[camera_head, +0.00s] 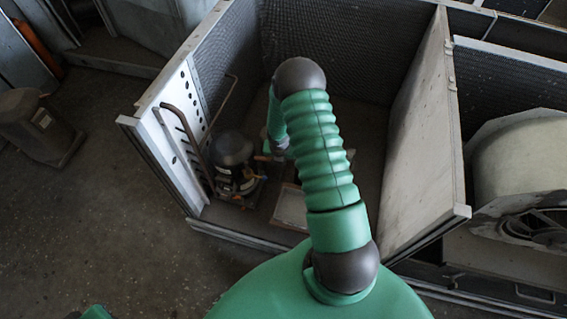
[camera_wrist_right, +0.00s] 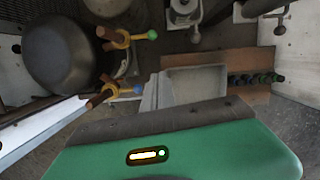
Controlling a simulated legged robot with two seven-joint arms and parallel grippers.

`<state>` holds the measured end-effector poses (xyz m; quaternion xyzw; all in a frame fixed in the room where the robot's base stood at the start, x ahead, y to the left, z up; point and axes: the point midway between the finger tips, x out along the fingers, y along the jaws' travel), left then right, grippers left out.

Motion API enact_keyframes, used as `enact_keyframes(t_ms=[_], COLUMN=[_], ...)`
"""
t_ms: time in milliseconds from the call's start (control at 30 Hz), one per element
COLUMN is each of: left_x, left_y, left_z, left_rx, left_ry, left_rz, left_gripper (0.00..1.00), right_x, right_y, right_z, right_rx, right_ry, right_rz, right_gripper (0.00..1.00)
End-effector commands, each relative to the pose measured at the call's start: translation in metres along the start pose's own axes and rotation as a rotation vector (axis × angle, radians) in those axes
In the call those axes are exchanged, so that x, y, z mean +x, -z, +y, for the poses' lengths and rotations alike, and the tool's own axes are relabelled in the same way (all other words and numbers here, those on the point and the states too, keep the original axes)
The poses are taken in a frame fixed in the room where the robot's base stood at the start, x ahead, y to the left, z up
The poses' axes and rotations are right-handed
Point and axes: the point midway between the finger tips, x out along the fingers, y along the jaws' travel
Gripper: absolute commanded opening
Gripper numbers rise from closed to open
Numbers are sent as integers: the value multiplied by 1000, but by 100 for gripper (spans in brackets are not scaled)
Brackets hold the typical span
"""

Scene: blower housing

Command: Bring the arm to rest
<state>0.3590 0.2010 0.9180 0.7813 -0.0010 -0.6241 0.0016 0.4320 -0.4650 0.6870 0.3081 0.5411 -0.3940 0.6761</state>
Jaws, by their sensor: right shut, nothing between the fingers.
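My right arm (camera_head: 322,150), green with dark joints, rises from my body, bends at the top and reaches down into the open-topped housing bay. My right gripper (camera_wrist_right: 152,92) is shut and empty in the wrist view, hanging over the bay floor beside a pale tray (camera_wrist_right: 200,82). In the head view the gripper is small and partly hidden by my arm. My left gripper is not in view.
A black motor-like unit (camera_head: 233,165) stands left of my gripper, with yellow-ringed fittings (camera_wrist_right: 118,40). A perforated panel (camera_head: 178,125) bounds the left, a tall grey panel (camera_head: 425,130) the right. A drum blower (camera_head: 525,165) sits beyond.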

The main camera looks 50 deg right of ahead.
Motion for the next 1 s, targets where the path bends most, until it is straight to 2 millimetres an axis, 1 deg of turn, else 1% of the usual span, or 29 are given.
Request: enact_keyframes(t_ms=[33, 100, 600, 667, 733, 767, 833, 867, 900, 967, 1000], left_x=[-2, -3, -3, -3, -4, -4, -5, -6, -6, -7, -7], left_y=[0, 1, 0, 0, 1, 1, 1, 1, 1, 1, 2], left_z=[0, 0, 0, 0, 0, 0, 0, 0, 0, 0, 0], left_rx=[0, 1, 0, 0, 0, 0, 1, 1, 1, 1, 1], left_ry=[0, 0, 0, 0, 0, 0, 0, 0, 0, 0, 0], left_rz=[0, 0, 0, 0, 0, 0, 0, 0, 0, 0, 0], left_gripper=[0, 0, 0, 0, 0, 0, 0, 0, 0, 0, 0], right_x=[-7, -12, -14, -21, -44, -59, -105, -127, -157, -199, -223], right_y=[-1, 0, 1, 1, 4, 8, 24, 36, 55, 88, 110], right_z=[-1, -2, -1, 3, 15, 23, 45, 54, 64, 74, 77], right_rx=[2, 2, 3, 33, 149, 232, 496, 633, 829, 1124, 1313], right_ry=[0, 0, 1, -2, -8, -13, -33, -44, -58, -75, -81], right_rz=[-1, -1, 0, -4, -12, -15, -18, -13, 1, 36, 68], right_gripper=[0, 0, 0, 0, 0, 0, 0, 0, 0, 0, 0])
